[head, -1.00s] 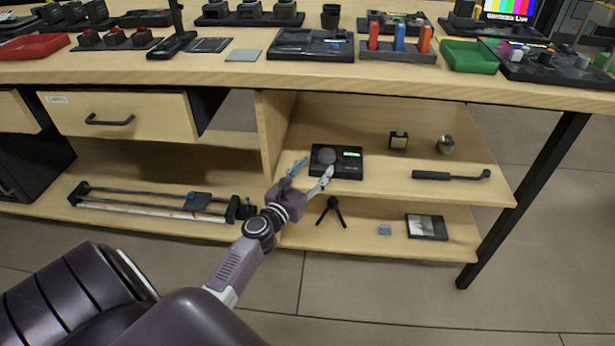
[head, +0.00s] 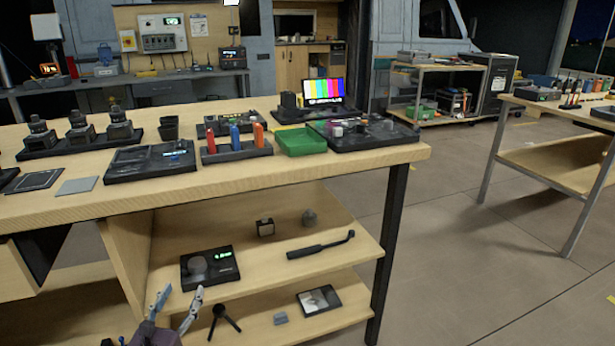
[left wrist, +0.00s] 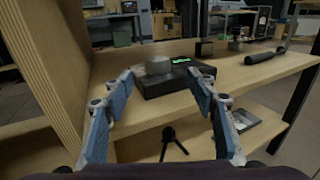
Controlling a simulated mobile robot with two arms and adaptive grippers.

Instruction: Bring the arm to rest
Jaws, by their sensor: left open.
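My left gripper (head: 176,310) is at the lower left of the head view, in front of the table's shelves. Its two fingers are spread and nothing is between them. In the left wrist view the open fingers (left wrist: 163,92) frame a black device with a round grey piece on top and a green display (left wrist: 175,80). The device (head: 210,268) sits on the upper shelf, just beyond the fingertips and apart from them. Most of my left arm is out of the head view. My right gripper is not in view.
The wooden table (head: 330,168) has a shelf (head: 330,262) with a black handle (head: 320,246) and small items. A small tripod (head: 221,322) and a flat framed panel (head: 319,300) are on the lower shelf. Open floor (head: 470,290) lies to the right.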

